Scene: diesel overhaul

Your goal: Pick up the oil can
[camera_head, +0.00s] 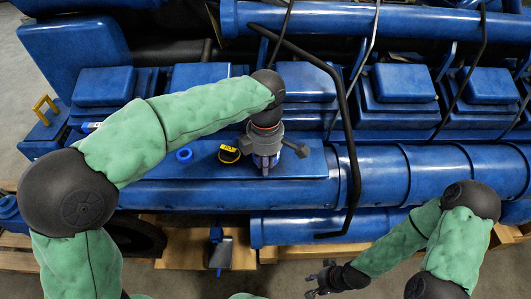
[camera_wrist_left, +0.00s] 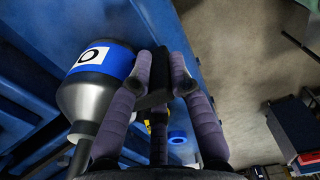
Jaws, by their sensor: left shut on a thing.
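The oil can (camera_wrist_left: 103,58) shows in the left wrist view at left, with a dark body, a blue band with a white label, and a grey tapering end. My left gripper (camera_wrist_left: 165,75) has its purple fingers close together beside it, shut on a black part that looks like the can's handle. In the head view my left gripper (camera_head: 265,161) is low over the flat blue engine top, and the can is mostly hidden by it. I cannot tell if the can is clear of the surface. My right gripper (camera_head: 321,279) is open and empty at the bottom, away from the engine.
A blue ring (camera_head: 184,154) and a black and yellow round item (camera_head: 229,154) lie left of my left gripper on the engine top (camera_head: 305,160). A black hose (camera_head: 350,140) arches close on the right. Blue cylinder covers (camera_head: 403,83) stand behind.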

